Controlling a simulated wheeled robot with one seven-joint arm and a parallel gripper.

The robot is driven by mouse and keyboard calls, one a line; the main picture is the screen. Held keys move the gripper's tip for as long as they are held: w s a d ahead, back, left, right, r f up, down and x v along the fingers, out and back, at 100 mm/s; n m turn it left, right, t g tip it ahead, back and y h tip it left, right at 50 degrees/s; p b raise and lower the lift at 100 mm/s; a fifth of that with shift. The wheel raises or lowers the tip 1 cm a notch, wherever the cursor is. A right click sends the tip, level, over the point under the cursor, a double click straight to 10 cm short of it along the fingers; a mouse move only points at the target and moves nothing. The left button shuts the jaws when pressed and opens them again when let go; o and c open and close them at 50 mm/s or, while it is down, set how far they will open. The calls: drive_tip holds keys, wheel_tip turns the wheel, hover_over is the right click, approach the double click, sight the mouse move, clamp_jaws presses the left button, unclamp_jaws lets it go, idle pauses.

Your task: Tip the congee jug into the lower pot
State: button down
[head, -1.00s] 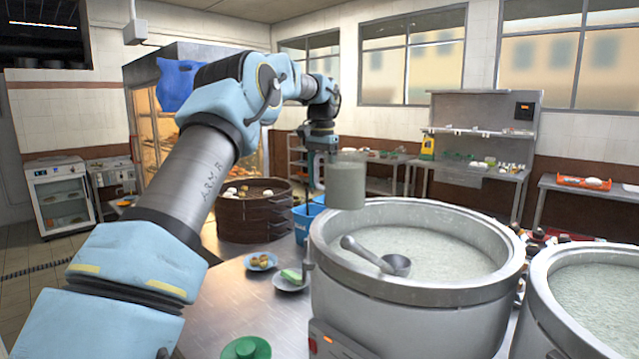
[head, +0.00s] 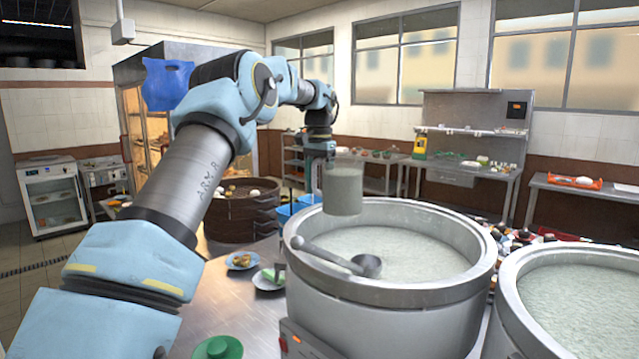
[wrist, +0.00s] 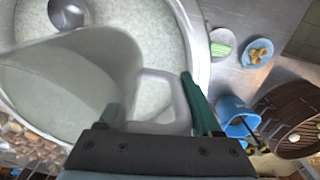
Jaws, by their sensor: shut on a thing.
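A translucent jug (head: 343,190) of pale congee hangs upright in my gripper (head: 320,158). In the wrist view the gripper (wrist: 155,112) is shut on the handle of the jug (wrist: 85,75). The jug is above the far part of the left pot (head: 385,300), and that pot's congee shows beneath it in the wrist view. A second pot (head: 510,308) stands to the right, cut off by the picture edge. Both are wide grey stockpots holding pale congee. The left pot's surface seems to sit a little below its rim; I cannot tell surely which level is lower.
A ladle (head: 350,261) rests across the left pot's rim with its bowl over the congee. A brown steamer (head: 243,212), blue containers (head: 297,210), two small plates (head: 268,281) and a green lid (head: 218,348) are on the metal counter left of the pots.

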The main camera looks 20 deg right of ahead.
drive_tip(key=shift+f, duration=1.4)
drive_tip(key=shift+w+a+r+t+y, duration=0.2)
drive_tip(key=shift+r+t+y, duration=0.35)
drive_tip(key=shift+r+t, duration=0.35)
drive_tip(key=shift+w+a+r+t+y, duration=0.15)
drive_tip(key=shift+r+t+y, duration=0.4)
drive_tip(key=shift+r+t, duration=0.35)
drive_tip(key=shift+s+d+r+t+y, duration=0.1)
drive_tip(key=shift+r+t+y, duration=0.25)
drive_tip(key=shift+r+t, duration=0.2)
drive_tip(key=shift+s+d+r+t+y, duration=0.1)
drive_tip(key=shift+r+t+y, duration=0.25)
drive_tip(key=shift+r+t, duration=0.15)
drive_tip(key=shift+s+d+r+t+y, duration=0.1)
drive_tip(key=shift+s+r+t+y, duration=0.05)
drive_tip(key=shift+r+t+y, duration=0.35)
drive_tip(key=shift+f+b, duration=0.1)
drive_tip(key=shift+b, duration=0.4)
drive_tip(key=shift+s+d+r+t+y+b, duration=0.15)
drive_tip(key=shift+s+r+t+y+b, duration=0.1)
drive_tip(key=shift+t+b, duration=0.4)
drive_tip(key=shift+s+d+r+t+y+b, duration=0.15)
drive_tip(key=shift+t+y+b, duration=0.15)
drive_tip(key=shift+b, duration=0.5)
drive_tip(key=shift+s+d+r+t+y+b, duration=0.1)
drive_tip(key=shift+s+d+t+y+b, duration=0.3)
drive_tip(key=shift+b, duration=0.8)
drive_tip(key=shift+s+d+r+t+y+b, duration=0.1)
drive_tip(key=shift+s+t+y+b, duration=0.25)
drive_tip(key=shift+t+b, duration=0.65)
